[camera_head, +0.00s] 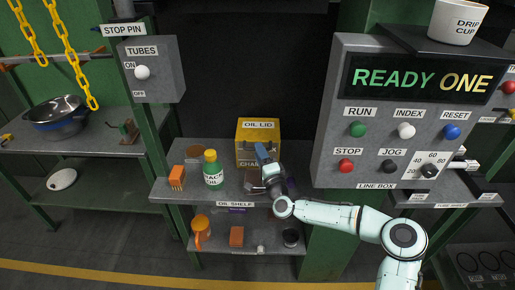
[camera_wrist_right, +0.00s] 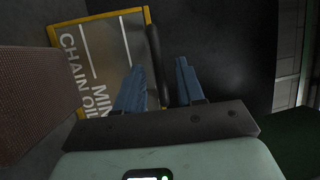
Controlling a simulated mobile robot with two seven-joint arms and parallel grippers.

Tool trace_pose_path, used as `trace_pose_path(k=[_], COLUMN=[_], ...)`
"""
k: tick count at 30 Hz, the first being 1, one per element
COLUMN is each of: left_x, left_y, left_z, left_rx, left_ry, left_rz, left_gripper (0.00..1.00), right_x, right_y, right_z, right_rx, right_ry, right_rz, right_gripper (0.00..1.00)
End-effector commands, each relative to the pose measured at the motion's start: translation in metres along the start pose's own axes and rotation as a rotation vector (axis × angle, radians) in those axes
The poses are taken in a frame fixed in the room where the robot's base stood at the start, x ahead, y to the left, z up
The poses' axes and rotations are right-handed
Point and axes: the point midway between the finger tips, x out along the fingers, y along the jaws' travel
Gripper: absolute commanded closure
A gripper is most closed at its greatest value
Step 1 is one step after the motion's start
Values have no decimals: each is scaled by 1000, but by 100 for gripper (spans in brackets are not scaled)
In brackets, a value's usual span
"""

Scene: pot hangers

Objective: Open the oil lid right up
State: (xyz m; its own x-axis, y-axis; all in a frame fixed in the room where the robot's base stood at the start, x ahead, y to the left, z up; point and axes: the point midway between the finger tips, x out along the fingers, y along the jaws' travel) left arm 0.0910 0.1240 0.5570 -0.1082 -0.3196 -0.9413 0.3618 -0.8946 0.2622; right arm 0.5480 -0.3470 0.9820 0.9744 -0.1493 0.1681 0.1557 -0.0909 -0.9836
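The oil box is yellow with an OIL LID label (camera_head: 258,125) on its upper part and CHAIN lettering on its front. It stands at the back of the oil shelf, and its lid looks shut. In the right wrist view its grey and yellow front (camera_wrist_right: 105,60) is close, with a black bar (camera_wrist_right: 154,45) along one edge. My right gripper (camera_head: 262,150) is in front of the box. In the wrist view its two blue fingers (camera_wrist_right: 157,68) are apart, with the bar seen between them; I cannot tell if they touch it. My left gripper is not in view.
A green bottle with a yellow cap (camera_head: 213,172) and an orange brush-like item (camera_head: 177,178) stand left of the box on the oil shelf (camera_head: 185,197). The line box panel (camera_head: 335,130) juts out at the right, beside my right arm.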

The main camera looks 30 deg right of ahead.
Motion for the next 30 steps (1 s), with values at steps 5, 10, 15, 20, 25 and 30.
trace_pose_path(k=[5, 10, 15, 20, 25, 30], left_x=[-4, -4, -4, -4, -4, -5], left_y=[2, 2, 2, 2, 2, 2], left_z=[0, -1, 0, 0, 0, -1], left_rx=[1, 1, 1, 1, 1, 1], left_ry=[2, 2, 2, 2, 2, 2], left_rz=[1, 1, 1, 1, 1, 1], left_gripper=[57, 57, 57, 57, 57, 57], right_x=[18, 24, 24, 24, 23, 24], right_y=[0, 1, 1, 1, 1, -3], right_z=[0, 0, 0, 0, 0, 0], right_rx=[0, -1, -1, -1, -1, 2], right_ry=[0, 0, -1, 0, 0, -1], right_rz=[0, 1, 1, 1, 1, 11], right_gripper=[62, 62, 62, 98, 100, 100])
